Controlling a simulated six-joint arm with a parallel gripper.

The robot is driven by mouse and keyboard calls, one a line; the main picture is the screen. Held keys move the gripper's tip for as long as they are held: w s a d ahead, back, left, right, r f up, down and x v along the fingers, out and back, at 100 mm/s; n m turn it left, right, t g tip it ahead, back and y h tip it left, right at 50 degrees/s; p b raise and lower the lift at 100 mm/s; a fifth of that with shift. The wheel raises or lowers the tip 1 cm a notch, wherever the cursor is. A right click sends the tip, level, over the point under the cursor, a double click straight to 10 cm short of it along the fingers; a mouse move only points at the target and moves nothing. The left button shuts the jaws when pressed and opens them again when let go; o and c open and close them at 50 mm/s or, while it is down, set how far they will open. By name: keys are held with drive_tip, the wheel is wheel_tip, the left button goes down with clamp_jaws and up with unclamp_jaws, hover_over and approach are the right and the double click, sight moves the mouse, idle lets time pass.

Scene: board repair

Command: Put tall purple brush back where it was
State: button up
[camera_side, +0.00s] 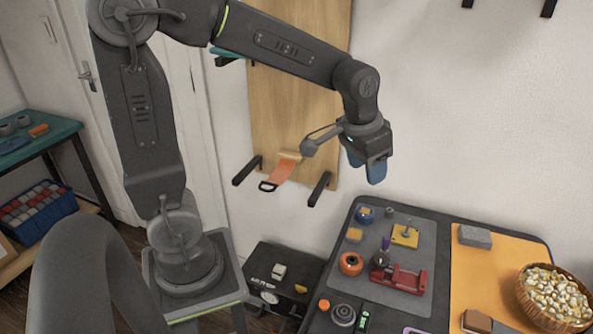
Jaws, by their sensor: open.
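A small upright purple piece (385,243), perhaps the tall purple brush, shows on the grey mat (425,235) of the dark table. It rises by a dark rounded thing (380,258) beside the red tool (400,278); at this size I cannot tell whether it stands in it or behind it. My gripper (372,172), with blue fingers, is raised well above the table's back edge, in front of the wall. It is open, and nothing shows between its fingers, though they partly overlap in this view.
An orange ring (350,264), a yellow block (405,236) and a blue round pot (365,214) stand close by on the mat. An orange mat (480,275) with a grey block (475,237) and a wicker basket (553,297) lie right. Black pegs (319,188) jut from the wall.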

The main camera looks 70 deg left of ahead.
drive_tip(key=s+d+r+t, duration=0.1)
drive_tip(key=s+r+t, duration=0.1)
drive_tip(key=s, duration=1.3)
drive_tip(key=shift+d+r+t, duration=0.25)
drive_tip(key=shift+r+t, duration=0.15)
drive_tip(key=shift+r, duration=0.3)
